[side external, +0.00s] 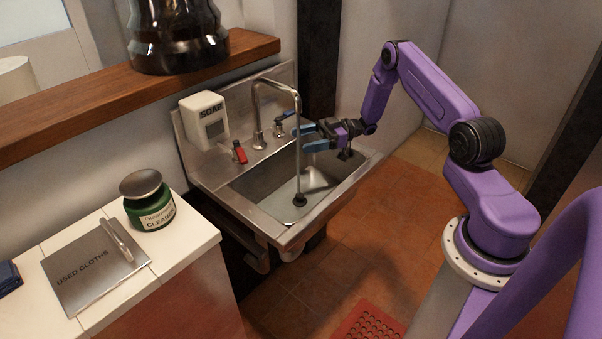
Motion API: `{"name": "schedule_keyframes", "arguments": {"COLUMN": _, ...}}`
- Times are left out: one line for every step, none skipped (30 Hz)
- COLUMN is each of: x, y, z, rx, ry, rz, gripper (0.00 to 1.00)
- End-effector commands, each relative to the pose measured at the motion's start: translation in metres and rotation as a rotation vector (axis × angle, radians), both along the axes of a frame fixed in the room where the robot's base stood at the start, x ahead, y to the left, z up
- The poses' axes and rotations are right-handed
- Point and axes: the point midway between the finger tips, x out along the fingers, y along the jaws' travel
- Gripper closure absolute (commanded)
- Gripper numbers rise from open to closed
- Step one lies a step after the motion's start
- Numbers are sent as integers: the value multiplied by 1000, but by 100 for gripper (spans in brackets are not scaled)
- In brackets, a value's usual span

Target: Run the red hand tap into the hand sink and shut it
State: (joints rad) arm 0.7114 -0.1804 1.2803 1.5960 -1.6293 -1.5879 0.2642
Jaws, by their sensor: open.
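The red hand tap (240,153) sits on the back ledge of the sink, left of the tall curved spout (297,120). A blue-handled tap (281,123) stands on the right side of the spout. The steel hand sink (246,202) has an open basin below; a thin line runs from the spout down to the dark drain (299,199), and I cannot tell if it is water. My gripper (308,137) is open, with blue fingers pointing left over the right part of the basin. It is beside the spout, apart from the red tap, and looks empty.
A white soap dispenser (204,120) is on the backsplash. Left of the sink, a counter (191,236) holds a green cleaner jar (150,208) and a steel used-cloths lid (95,273). A wooden shelf (70,97) with a dark vessel (177,40) runs above.

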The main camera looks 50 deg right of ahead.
Motion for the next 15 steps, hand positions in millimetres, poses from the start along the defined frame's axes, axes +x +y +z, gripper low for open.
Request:
{"name": "schedule_keyframes", "arguments": {"x": 0, "y": 0, "z": 1, "rx": 0, "ry": 0, "rz": 0, "gripper": 38}}
{"name": "schedule_keyframes", "arguments": {"x": 0, "y": 0, "z": 2, "rx": 0, "ry": -1, "rz": 0, "gripper": 47}}
{"name": "schedule_keyframes", "arguments": {"x": 0, "y": 0, "z": 5, "rx": -1, "ry": -2, "rz": 0, "gripper": 60}}
{"name": "schedule_keyframes", "arguments": {"x": 1, "y": 0, "z": 7, "rx": -1, "ry": -3, "rz": 0, "gripper": 60}}
{"name": "schedule_keyframes", "arguments": {"x": 1, "y": 0, "z": 11, "rx": -1, "ry": -3, "rz": 0, "gripper": 60}}
{"name": "schedule_keyframes", "arguments": {"x": 1, "y": 0, "z": 17, "rx": -2, "ry": -4, "rz": 0, "gripper": 60}}
{"name": "schedule_keyframes", "arguments": {"x": 1, "y": 0, "z": 23, "rx": -2, "ry": -4, "rz": 0, "gripper": 60}}
{"name": "schedule_keyframes", "arguments": {"x": 0, "y": 0, "z": 29, "rx": -2, "ry": -4, "rz": 0, "gripper": 60}}
{"name": "schedule_keyframes", "arguments": {"x": 1, "y": 0, "z": 40, "rx": -3, "ry": -5, "rz": 0, "gripper": 60}}
{"name": "schedule_keyframes", "arguments": {"x": 1, "y": 0, "z": 48, "rx": -3, "ry": -6, "rz": 0, "gripper": 60}}
{"name": "schedule_keyframes", "arguments": {"x": 0, "y": 0, "z": 56, "rx": -3, "ry": -6, "rz": 0, "gripper": 60}}
{"name": "schedule_keyframes", "arguments": {"x": -2, "y": 9, "z": 53, "rx": 68, "ry": 93, "rz": -20, "gripper": 60}}
{"name": "schedule_keyframes", "arguments": {"x": -4, "y": 14, "z": 52, "rx": 119, "ry": 163, "rz": -38, "gripper": 60}}
{"name": "schedule_keyframes", "arguments": {"x": -5, "y": 19, "z": 53, "rx": 169, "ry": 231, "rz": -54, "gripper": 60}}
{"name": "schedule_keyframes", "arguments": {"x": -7, "y": 26, "z": 54, "rx": 239, "ry": 325, "rz": -77, "gripper": 60}}
